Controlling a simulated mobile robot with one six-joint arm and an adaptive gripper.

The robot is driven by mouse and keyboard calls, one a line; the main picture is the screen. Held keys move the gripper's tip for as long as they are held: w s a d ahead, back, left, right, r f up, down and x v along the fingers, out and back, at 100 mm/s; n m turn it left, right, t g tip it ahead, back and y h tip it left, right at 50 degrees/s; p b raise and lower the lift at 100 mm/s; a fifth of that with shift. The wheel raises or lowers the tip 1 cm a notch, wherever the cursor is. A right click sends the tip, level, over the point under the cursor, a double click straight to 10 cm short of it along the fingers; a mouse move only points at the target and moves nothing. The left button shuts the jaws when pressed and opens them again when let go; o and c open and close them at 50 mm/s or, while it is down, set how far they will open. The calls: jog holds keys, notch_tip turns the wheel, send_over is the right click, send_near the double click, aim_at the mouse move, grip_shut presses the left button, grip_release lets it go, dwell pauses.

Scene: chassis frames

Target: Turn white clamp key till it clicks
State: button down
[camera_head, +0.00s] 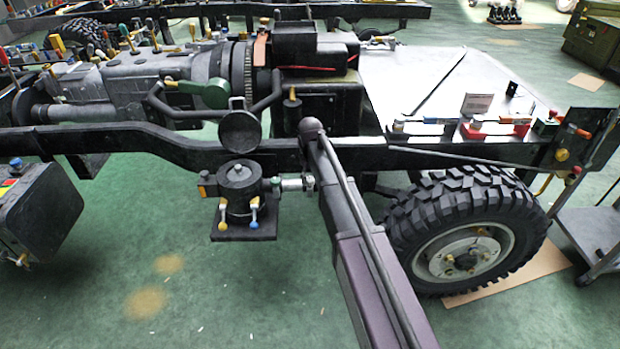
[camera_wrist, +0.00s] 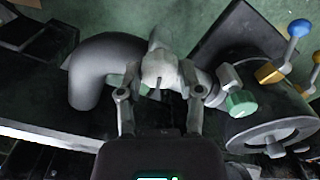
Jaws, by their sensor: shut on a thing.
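In the wrist view my gripper (camera_wrist: 159,88) has one finger on each side of a pale grey-white knob-like piece, which I take to be the white clamp key (camera_wrist: 158,69). The fingers are closed against its sides. A dark curved pipe (camera_wrist: 100,62) adjoins it on the left, and a grey metal fitting is on its right. A silver fitting (camera_head: 292,184) shows just left of my arm, joined to a black cylindrical unit (camera_head: 237,185). I cannot make out the key's turn angle.
The black chassis rail (camera_head: 400,157) runs above, and a large tyre (camera_head: 465,230) stands right of my arm. The green floor is open at lower left.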

jog(key=shift+s, duration=0.15)
dwell(0.3)
jog(key=shift+c, duration=1.3)
grip_release()
jog(key=shift+n, duration=0.3)
